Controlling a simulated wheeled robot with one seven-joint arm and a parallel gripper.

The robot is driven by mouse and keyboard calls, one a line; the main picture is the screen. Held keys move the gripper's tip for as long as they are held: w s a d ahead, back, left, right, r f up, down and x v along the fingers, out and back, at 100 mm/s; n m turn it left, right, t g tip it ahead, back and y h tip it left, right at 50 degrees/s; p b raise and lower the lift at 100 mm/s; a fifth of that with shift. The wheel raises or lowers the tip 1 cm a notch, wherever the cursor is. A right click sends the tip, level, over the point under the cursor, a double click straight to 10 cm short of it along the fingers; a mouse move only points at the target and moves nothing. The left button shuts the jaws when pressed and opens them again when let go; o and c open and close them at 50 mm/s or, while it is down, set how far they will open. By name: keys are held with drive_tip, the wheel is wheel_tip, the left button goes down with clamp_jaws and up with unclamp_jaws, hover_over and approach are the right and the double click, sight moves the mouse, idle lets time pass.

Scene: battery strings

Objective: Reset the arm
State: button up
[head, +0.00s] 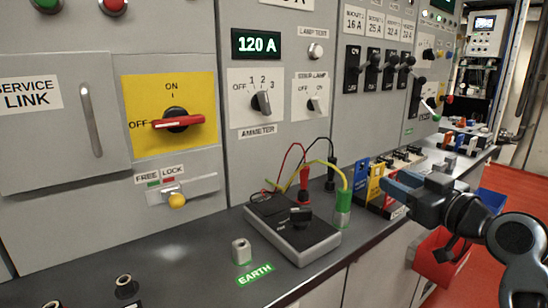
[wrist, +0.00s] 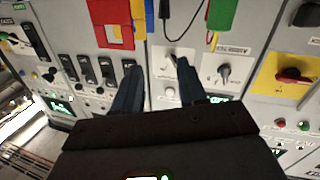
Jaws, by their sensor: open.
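My gripper (head: 392,186) is at the right of the head view, held in front of the panel and over the front edge of the bench. Its blue-grey fingers point left. In the wrist view the two fingers of my gripper (wrist: 158,66) stand apart with nothing between them. A lamp-test button and a small switch on the panel show in the gap behind them. My black arm runs off the right edge of the head view.
A grey tester (head: 300,238) with leads stands on the dark bench (head: 195,262). Blue and yellow holders (head: 368,180) are close behind the fingers. A red rotary handle (head: 178,123) sits on the yellow plate. A red bin (head: 432,262) hangs below my arm. Red floor (head: 520,170) is open at right.

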drive_tip(key=s+a+f+m+g+h, duration=0.1)
drive_tip(key=s+f+m+h, duration=0.2)
drive_tip(key=s+f, duration=0.95)
drive_tip(key=s+a+f+m+h, duration=0.2)
drive_tip(key=s+f+m+h, duration=0.15)
drive_tip(key=s+f, duration=0.9)
drive_tip(key=r+v, duration=0.1)
drive_tip(key=v, duration=2.7)
wheel_tip(320, 180, down, 10)
drive_tip(key=b, duration=1.1)
wheel_tip(320, 180, up, 17)
drive_tip(key=p, duration=1.7)
drive_tip(key=shift+w+r+g+p, duration=0.2)
drive_tip(key=shift+w+g+p, duration=0.1)
drive_tip(key=shift+p, duration=0.1)
drive_tip(key=shift+a, duration=0.15)
